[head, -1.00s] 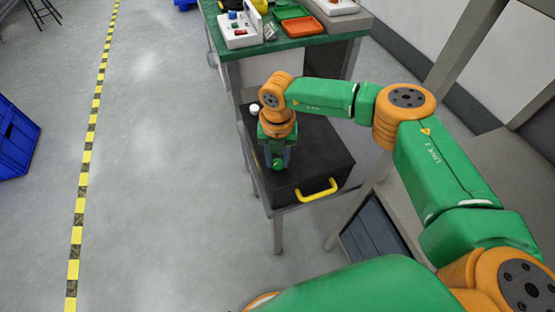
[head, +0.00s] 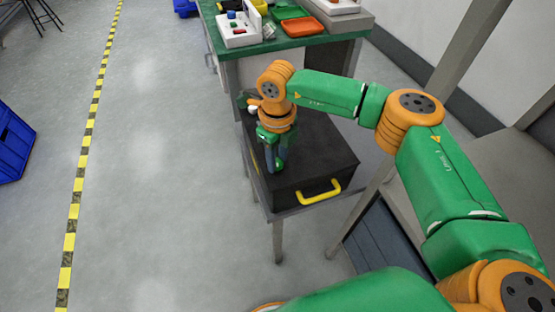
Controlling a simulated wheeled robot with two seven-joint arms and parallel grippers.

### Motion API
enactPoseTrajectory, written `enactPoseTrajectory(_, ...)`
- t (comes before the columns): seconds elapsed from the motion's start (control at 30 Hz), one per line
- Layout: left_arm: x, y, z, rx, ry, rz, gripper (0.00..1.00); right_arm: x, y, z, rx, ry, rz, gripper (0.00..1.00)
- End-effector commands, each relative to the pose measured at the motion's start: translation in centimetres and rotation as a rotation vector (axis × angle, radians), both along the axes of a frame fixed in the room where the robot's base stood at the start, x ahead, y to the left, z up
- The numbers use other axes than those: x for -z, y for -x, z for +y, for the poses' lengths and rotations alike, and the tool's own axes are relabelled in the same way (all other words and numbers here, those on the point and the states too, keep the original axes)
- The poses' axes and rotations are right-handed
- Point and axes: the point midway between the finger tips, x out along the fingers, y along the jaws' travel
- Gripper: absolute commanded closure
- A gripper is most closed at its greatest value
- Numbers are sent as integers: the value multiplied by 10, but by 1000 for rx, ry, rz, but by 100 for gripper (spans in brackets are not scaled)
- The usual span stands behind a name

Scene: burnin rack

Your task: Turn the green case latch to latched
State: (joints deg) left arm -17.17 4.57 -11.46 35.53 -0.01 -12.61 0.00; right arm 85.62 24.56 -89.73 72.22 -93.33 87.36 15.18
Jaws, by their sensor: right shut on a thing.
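The black case (head: 318,165) with a yellow handle (head: 317,192) lies closed on a small grey stand. My right gripper (head: 275,158) points down onto the left front part of its lid. It is shut on the green latch (head: 278,167), of which only a little shows at the fingertips. The fingers hide most of the latch, so I cannot tell its exact angle. My left gripper is not in view.
A white knob (head: 252,109) shows beside my right wrist. Behind the stand is a green-topped workbench (head: 285,46) with an orange tray (head: 297,26) and a white box with colored parts (head: 238,36). The floor to the left is clear up to a blue crate (head: 13,140).

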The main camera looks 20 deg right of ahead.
Motion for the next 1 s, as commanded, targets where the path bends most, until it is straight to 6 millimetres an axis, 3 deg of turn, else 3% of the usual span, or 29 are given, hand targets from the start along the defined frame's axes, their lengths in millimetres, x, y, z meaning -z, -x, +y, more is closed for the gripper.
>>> enactPoseTrajectory(0.4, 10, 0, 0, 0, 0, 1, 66, 0, -1, 0, -219, -1, -3, 100)
enactPoseTrajectory(1.0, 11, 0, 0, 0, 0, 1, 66, -1, 0, 0, -267, -1, -3, 100)
